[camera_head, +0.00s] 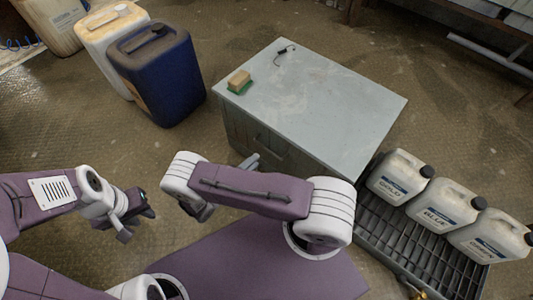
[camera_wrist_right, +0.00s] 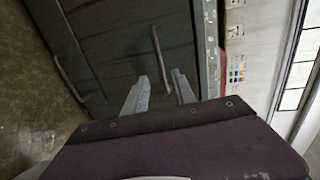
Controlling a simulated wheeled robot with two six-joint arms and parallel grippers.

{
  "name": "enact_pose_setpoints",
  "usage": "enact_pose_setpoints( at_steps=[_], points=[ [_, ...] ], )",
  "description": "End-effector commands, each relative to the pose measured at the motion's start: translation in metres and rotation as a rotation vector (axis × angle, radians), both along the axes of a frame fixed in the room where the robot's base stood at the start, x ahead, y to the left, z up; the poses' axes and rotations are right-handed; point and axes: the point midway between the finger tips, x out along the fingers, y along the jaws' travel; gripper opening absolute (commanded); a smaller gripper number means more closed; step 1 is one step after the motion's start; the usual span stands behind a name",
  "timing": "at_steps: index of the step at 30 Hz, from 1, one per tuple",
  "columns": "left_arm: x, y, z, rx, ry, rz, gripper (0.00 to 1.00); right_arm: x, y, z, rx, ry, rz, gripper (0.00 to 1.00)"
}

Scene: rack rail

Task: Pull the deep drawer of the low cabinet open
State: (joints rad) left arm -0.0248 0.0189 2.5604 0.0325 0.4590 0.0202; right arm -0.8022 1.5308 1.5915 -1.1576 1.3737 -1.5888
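The low cabinet (camera_head: 330,100) has a pale top and a dark grey-green front facing me. In the right wrist view, its front (camera_wrist_right: 110,50) carries two bar handles. One handle (camera_wrist_right: 160,60) lies between the fingers of my right gripper (camera_wrist_right: 160,75), which are apart. I see no finger pressed on that bar. The other handle (camera_wrist_right: 68,78) is further left. No drawer visibly stands out. In the head view my right gripper (camera_head: 250,162) is close to the cabinet front, partly hidden by my arm. My left gripper (camera_head: 138,222) is away to the left, its opening unclear.
A sponge (camera_head: 239,81) and a small dark cable-like item (camera_head: 284,54) lie on the cabinet top. A blue jerrycan (camera_head: 160,75) and a white one (camera_head: 105,35) stand left. Several labelled jugs (camera_head: 435,213) sit on a grated tray (camera_head: 388,237) at right. Floor before the cabinet is partly hidden by me.

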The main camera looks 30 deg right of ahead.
Motion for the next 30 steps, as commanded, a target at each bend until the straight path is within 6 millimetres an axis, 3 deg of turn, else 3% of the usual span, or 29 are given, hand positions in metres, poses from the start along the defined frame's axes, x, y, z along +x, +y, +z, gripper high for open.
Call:
enact_pose_setpoints(
  at_steps=[5, 12, 18, 28, 30],
  points=[
    [0.0, 0.0, -0.003, 0.0, -0.001, 0.0, 0.29, 0.003, -0.006, -0.002, 0.0, -0.001, -0.002, 0.32],
    [0.0, 0.0, -0.021, 0.0, -0.001, 0.0, 0.29, 0.02, -0.05, -0.014, 0.0, 0.0, -0.006, 0.32],
    [0.0, 0.0, -0.03, 0.0, 0.0, 0.0, 0.29, 0.032, -0.076, -0.019, 0.002, -0.002, -0.004, 0.32],
    [0.0, 0.0, -0.03, 0.0, 0.0, 0.0, 0.29, 0.034, -0.082, -0.017, 0.002, -0.001, 0.0, 0.32],
    [0.0, 0.0, -0.03, 0.0, 0.0, 0.0, 0.29, 0.034, -0.082, -0.017, 0.002, -0.001, 0.0, 0.12]
  ],
)
